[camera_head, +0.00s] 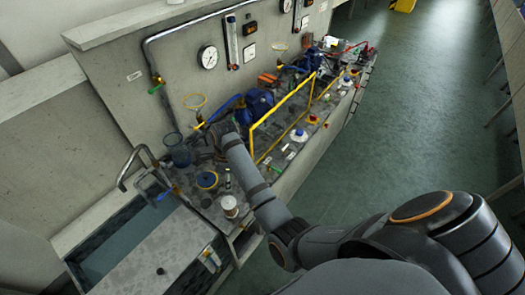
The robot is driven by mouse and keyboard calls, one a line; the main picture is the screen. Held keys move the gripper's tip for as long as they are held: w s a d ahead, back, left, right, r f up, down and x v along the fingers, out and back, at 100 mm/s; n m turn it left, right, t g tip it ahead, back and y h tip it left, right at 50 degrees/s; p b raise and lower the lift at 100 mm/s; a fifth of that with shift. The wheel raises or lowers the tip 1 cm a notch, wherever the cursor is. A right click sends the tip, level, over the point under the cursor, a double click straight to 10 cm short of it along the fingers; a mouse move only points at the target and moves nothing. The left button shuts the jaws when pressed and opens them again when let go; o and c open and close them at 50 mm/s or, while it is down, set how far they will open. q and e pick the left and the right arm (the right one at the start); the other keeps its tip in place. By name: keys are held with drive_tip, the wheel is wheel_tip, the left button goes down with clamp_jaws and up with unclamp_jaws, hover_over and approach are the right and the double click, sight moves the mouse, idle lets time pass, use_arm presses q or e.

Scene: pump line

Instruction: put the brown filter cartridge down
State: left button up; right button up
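My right arm comes in from the lower right and reaches over the bench. Its gripper (219,130) is at the far end, near the back of the bench, close to a blue pump. The fingers are too small and dark to tell open from shut, and I cannot make out anything held. I cannot clearly identify a brown filter cartridge. A pale short cylinder with a tan top (230,204) stands upright on the bench's near part, apart from the gripper. My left gripper is not in view.
A sink (118,248) is at the lower left. Gauges (208,57) line the back panel. Green floor lies right.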

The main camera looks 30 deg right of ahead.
drive_tip(key=w+d+r+n+t+h, duration=0.1)
drive_tip(key=w+d+r+n+t, duration=0.2)
drive_tip(key=w+d+n+t, duration=0.5)
drive_tip(key=s+d+f+n+g, duration=0.1)
drive_tip(key=s+f+n, duration=0.4)
drive_tip(key=f, duration=0.6)
drive_tip(key=s+f+n, duration=0.2)
drive_tip(key=s+f, duration=0.5)
drive_tip(key=f, duration=0.4)
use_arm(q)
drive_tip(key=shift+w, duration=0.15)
use_arm(e)
drive_tip(key=s+d+f+n+g, duration=0.2)
drive_tip(key=s+f, duration=0.5)
drive_tip(key=s, duration=0.5)
drive_tip(key=s+d+f+n+g, duration=0.1)
drive_tip(key=s+f+n+g, duration=0.1)
drive_tip(key=s+f, duration=0.5)
drive_tip(key=s+d+f+n+g+h, duration=0.1)
drive_tip(key=s+f, duration=0.6)
drive_tip(key=s, duration=1.2)
drive_tip(key=shift+d+n+g, duration=0.4)
drive_tip(key=shift+d+n, duration=0.4)
drive_tip(key=shift+n, duration=0.2)
drive_tip(key=shift+s, duration=0.1)
